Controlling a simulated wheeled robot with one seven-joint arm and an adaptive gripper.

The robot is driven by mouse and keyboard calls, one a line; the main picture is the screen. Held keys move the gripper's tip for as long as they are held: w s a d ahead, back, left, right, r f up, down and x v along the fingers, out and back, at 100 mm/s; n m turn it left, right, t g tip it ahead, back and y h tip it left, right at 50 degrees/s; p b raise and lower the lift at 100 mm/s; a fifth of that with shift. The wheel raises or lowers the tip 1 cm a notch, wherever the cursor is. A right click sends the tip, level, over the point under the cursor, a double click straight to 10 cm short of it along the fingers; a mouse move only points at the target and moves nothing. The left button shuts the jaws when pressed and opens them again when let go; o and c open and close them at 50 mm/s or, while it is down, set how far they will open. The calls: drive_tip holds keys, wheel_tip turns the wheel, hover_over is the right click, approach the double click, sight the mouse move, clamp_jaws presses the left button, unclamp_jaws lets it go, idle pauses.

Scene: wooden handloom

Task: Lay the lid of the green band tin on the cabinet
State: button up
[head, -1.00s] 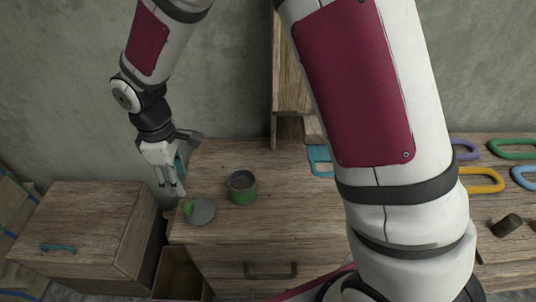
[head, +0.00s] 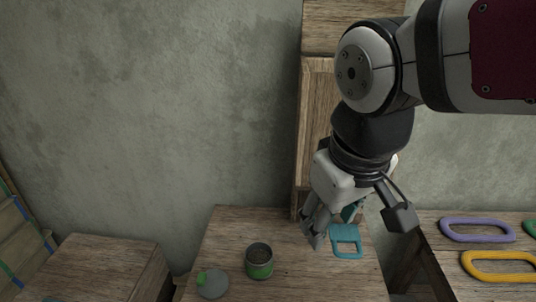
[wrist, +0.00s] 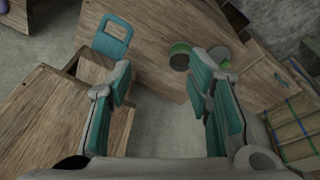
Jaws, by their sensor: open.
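The green band tin (head: 259,263) stands upright and open on a wooden top (head: 300,282), which seems to be the cabinet's. Its grey lid (head: 213,286), with a green knob, lies on the same top, left of the tin and apart from it. The wrist view also shows the tin (wrist: 180,60) and the lid (wrist: 219,55) beyond my fingers. My gripper (head: 312,235) is open and empty, to the right of the tin and above the top. In the wrist view its teal finger pads (wrist: 165,77) are spread apart.
A teal handle-shaped piece (head: 346,252) lies on the top, close to my gripper. A tall wooden unit (head: 318,120) stands behind, against the wall. Purple (head: 477,220) and yellow (head: 500,276) loops lie on the right-hand surface. A lower wooden box (head: 95,265) stands at left.

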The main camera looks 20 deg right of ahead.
drive_tip(key=s, duration=0.2)
drive_tip(key=s+d+m, duration=0.1)
drive_tip(key=s+m, duration=0.1)
drive_tip(key=s, duration=0.1)
drive_tip(key=shift+s+d+t+y, duration=0.25)
drive_tip(key=shift+s+t+y, duration=0.05)
wheel_tip(320, 180, up, 4)
drive_tip(key=p, duration=0.2)
drive_tip(key=shift+f+t+p, duration=0.15)
drive_tip(key=shift+t+p, duration=0.25)
